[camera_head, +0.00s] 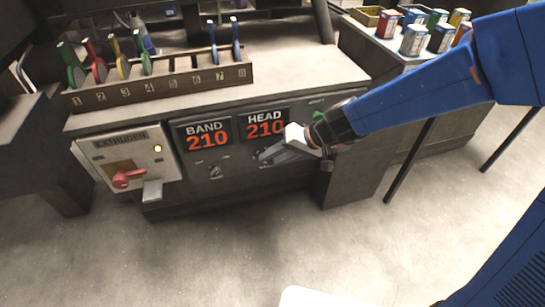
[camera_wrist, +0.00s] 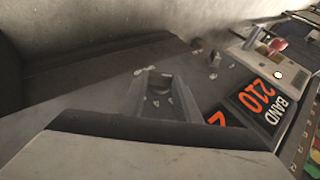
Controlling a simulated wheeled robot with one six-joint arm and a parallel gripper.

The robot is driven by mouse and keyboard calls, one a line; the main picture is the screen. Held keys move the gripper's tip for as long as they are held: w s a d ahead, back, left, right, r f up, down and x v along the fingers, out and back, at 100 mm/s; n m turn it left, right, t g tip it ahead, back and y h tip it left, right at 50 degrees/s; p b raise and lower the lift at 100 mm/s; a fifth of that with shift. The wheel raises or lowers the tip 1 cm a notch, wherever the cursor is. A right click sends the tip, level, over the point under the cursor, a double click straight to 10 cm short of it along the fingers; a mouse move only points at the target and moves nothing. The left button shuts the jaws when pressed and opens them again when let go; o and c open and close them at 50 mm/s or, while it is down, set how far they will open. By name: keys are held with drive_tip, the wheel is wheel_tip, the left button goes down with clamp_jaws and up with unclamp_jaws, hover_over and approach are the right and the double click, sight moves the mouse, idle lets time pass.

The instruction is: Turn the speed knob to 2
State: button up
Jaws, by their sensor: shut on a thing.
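My gripper (camera_head: 268,155) reaches the front panel of the dark machine from the right, just below the HEAD display. Its fingers are shut on a small dark knob there. In the wrist view the two grey fingers (camera_wrist: 160,84) stand on either side of this knob (camera_wrist: 160,88), with pale marks around it. The knob's label and pointer are too small or too hidden to read. A second dark knob (camera_head: 215,171) sits below the BAND display, apart from the gripper; it also shows in the wrist view (camera_wrist: 214,58).
The BAND display (camera_head: 205,134) and HEAD display (camera_head: 264,122) both read 210. An extruder box (camera_head: 125,158) with a red switch is at the left. A numbered rack (camera_head: 160,84) holds coloured tools on top. Cans (camera_head: 414,40) stand on the right table. The front floor is mostly clear.

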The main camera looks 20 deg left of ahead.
drive_tip(key=shift+w+d+f+g+y, duration=0.2)
drive_tip(key=shift+g+y, duration=0.2)
drive_tip(key=shift+y, duration=0.4)
drive_tip(key=shift+s, duration=0.1)
drive_tip(key=o, duration=1)
drive_tip(key=shift+o, duration=0.2)
drive_tip(key=v, duration=1.7)
drive_tip(key=shift+d, duration=0.3)
drive_tip(key=shift+f, duration=0.1)
